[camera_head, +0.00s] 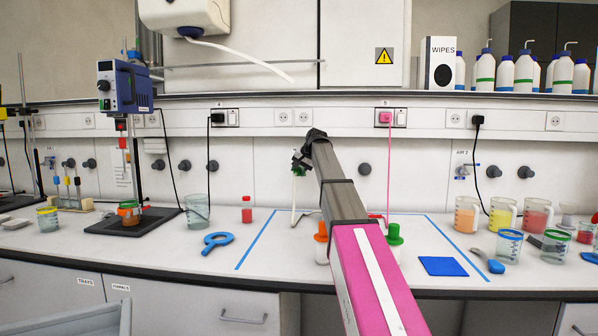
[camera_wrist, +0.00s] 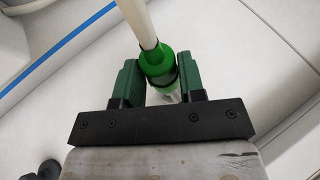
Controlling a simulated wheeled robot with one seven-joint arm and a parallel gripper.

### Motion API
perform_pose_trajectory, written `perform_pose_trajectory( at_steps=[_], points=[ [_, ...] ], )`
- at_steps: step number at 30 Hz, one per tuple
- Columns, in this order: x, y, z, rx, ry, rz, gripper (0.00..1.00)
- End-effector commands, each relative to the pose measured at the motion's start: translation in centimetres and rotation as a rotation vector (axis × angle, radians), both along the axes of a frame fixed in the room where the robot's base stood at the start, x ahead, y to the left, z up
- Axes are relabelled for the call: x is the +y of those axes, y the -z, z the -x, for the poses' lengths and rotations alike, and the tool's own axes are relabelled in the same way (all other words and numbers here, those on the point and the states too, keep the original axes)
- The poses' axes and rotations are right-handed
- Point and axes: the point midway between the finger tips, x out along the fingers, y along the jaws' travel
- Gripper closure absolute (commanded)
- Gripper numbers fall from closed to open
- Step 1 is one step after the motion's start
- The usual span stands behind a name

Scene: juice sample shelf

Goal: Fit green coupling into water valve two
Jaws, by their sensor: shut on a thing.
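My gripper (camera_head: 303,157) is raised in front of the wall above the bench. In the wrist view my gripper (camera_wrist: 158,72) is shut on the green coupling (camera_wrist: 157,60), which sits between its green finger pads. A pale hose (camera_wrist: 138,22) runs from the coupling. In the head view the green coupling (camera_head: 298,171) shows just under the gripper, and the white hose (camera_head: 294,200) hangs from it to the bench. Grey round knobs line the wall, one (camera_head: 364,168) right of my gripper and one (camera_head: 212,166) left of it. I cannot tell which is water valve two.
An orange-capped bottle (camera_head: 321,240) and a green-capped bottle (camera_head: 394,238) stand beside my arm. Blue tape (camera_head: 257,238) marks the bench. Beakers (camera_head: 467,214) stand at the right, a stirrer (camera_head: 125,88) at the left. A pink cable (camera_head: 389,165) hangs from a socket.

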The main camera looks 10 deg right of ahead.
Motion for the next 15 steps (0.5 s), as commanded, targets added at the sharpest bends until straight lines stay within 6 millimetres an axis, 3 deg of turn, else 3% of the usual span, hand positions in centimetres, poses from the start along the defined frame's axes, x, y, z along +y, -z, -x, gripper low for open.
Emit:
perform_pose_trajectory(
  at_steps=[15],
  points=[
    [-0.13, -0.03, -0.51, 0.0, 0.0, 0.0, 0.96]
  ],
)
